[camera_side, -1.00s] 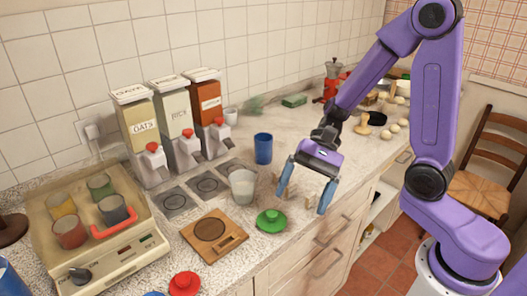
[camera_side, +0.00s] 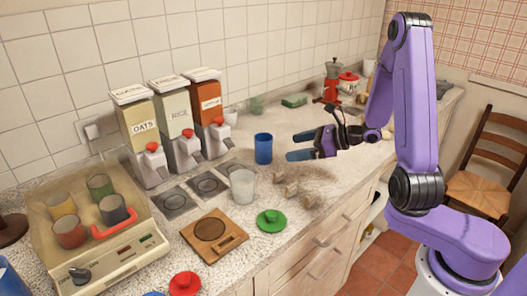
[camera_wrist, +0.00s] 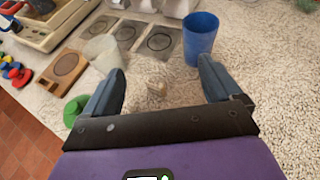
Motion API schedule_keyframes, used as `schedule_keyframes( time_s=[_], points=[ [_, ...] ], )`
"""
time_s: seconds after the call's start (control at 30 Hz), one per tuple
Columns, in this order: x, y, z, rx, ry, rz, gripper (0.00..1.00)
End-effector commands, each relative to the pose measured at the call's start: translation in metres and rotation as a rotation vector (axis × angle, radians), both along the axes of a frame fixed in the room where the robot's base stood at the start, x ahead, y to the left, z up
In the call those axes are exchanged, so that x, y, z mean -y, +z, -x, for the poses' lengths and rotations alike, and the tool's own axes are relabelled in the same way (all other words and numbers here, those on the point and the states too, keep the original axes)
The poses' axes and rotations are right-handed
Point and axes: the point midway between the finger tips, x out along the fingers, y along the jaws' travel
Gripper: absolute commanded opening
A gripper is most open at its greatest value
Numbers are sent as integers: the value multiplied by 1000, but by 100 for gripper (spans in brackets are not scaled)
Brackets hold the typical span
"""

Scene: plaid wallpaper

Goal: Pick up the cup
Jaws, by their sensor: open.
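A blue cup (camera_side: 263,148) stands upright on the counter in the side view. In the wrist view the blue cup (camera_wrist: 201,39) is beyond the right fingertip. A translucent whitish cup (camera_side: 243,186) stands nearer the front; the wrist view shows it (camera_wrist: 103,53) left of the left finger. My gripper (camera_side: 293,146) is open and empty, its fingers level and pointing left at the blue cup, with a gap between. In the wrist view both fingers of my gripper (camera_wrist: 161,66) are wide apart with nothing between the tips.
Several cups stand on an appliance (camera_side: 120,248) at the left. Three dispensers (camera_side: 146,125) line the wall. A wooden board (camera_side: 214,236), a green lid (camera_side: 271,220) and a red lid (camera_side: 184,283) lie near the front. Small light blocks (camera_side: 290,190) lie below my gripper.

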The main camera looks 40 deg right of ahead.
Motion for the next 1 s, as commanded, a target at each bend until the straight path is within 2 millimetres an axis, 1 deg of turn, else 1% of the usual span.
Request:
schedule_keyframes(
  time_s=[0.03,0.1,0.2,0.3,0.37,0.47,0.8,1.0],
  points=[
    [12,-3,1,-6,-62,-17,92],
    [25,-6,2,-10,-131,-35,92],
    [37,-8,4,-13,-196,-52,92],
    [42,-10,3,-14,-222,-58,92],
    [41,-12,0,-14,-226,-60,92],
    [36,-17,-13,-14,-223,-60,92],
    [18,-42,-68,-14,-222,-59,92],
    [9,-53,-94,-14,-223,-59,92]
  ],
)
